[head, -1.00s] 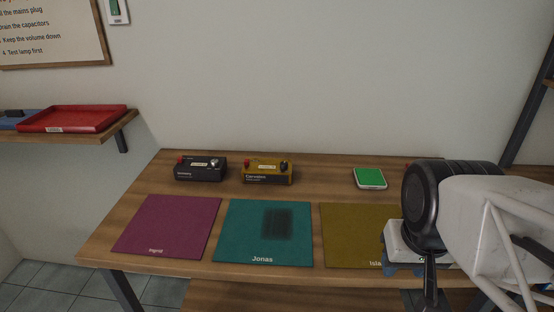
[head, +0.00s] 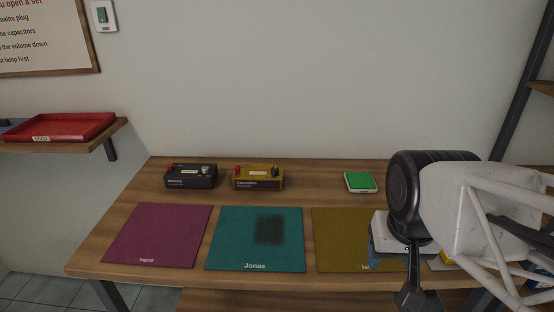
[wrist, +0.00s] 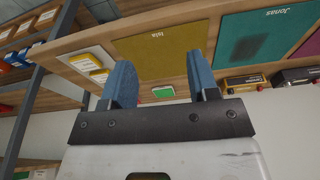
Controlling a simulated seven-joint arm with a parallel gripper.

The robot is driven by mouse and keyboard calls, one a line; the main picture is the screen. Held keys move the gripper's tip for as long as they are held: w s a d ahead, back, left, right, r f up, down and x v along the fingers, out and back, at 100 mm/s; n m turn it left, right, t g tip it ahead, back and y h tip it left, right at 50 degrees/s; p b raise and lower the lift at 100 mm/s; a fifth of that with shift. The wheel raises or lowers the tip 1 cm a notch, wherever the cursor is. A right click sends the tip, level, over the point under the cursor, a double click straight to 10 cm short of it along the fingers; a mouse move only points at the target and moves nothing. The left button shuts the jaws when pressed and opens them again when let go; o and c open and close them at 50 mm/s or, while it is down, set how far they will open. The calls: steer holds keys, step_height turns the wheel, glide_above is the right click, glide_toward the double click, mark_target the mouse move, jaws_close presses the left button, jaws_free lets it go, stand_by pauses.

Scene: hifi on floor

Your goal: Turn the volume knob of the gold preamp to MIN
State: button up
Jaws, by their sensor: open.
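The gold preamp (head: 258,178) stands at the back of the wooden workbench, behind the teal mat. It has a red part at its top left and a dark knob (head: 275,171) at its top right; the knob's setting is too small to read. In the wrist view the gold preamp (wrist: 244,83) shows at the right, upside down. My gripper (wrist: 160,84) is open and empty, its two blue fingers apart. In the head view my arm is over the bench's right side, well right of the preamp, and hides part of the gripper.
A black unit (head: 190,177) stands just left of the gold preamp. A green-topped device (head: 361,182) lies to its right. Purple (head: 157,235), teal (head: 230,247) and olive (head: 335,240) mats line the front. A red tray (head: 62,127) sits on the left shelf.

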steer(key=w+a+r+m, duration=0.1)
steer(key=w+r+m, duration=0.1)
steer(key=w, duration=0.4)
steer(key=w+a+r+m, duration=0.1)
steer(key=w+a, duration=0.1)
steer(key=w, duration=0.4)
steer(key=m+g, duration=0.3)
steer(key=m, duration=0.6)
glide_above(275, 169)
steer(key=f, duration=0.7)
steer(key=shift+s+d+f, duration=0.15)
steer(key=shift+d+f, duration=0.05)
steer(key=shift+f, duration=0.2)
steer(key=shift+w+a+f+m, duration=0.15)
steer(key=shift+w+a+m, duration=0.05)
steer(key=shift+w+m, duration=0.1)
steer(key=shift+f, duration=0.1)
steer(key=shift+f, duration=3.8)
steer(key=c, duration=0.9)
